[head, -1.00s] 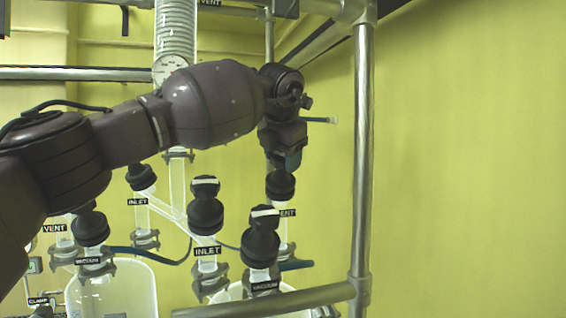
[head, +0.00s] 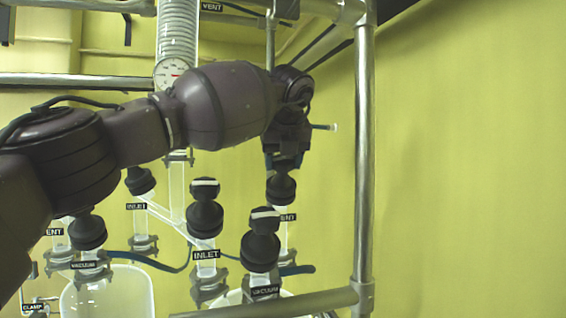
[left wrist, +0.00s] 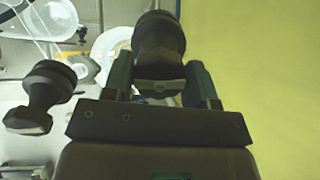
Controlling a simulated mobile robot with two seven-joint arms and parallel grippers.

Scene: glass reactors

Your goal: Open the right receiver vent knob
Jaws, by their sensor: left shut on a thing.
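The right receiver vent knob (head: 281,187) is a black knob on a clear glass neck, beside a partly covered VENT label (head: 288,217). My left gripper (head: 284,166) reaches down over it from above. In the left wrist view the vent knob (left wrist: 158,42) sits between the two fingers of my left gripper (left wrist: 161,80), and the gripper is shut on it. The fingers cover part of the knob's top, so how far it is turned cannot be told. My right gripper is not in view.
A VACUUM knob (head: 261,240) and an INLET knob (head: 205,208) stand close in front and to the left. A metal frame post (head: 362,160) rises just right of my gripper, and a rail (head: 265,304) crosses below. Yellow wall lies beyond on the right.

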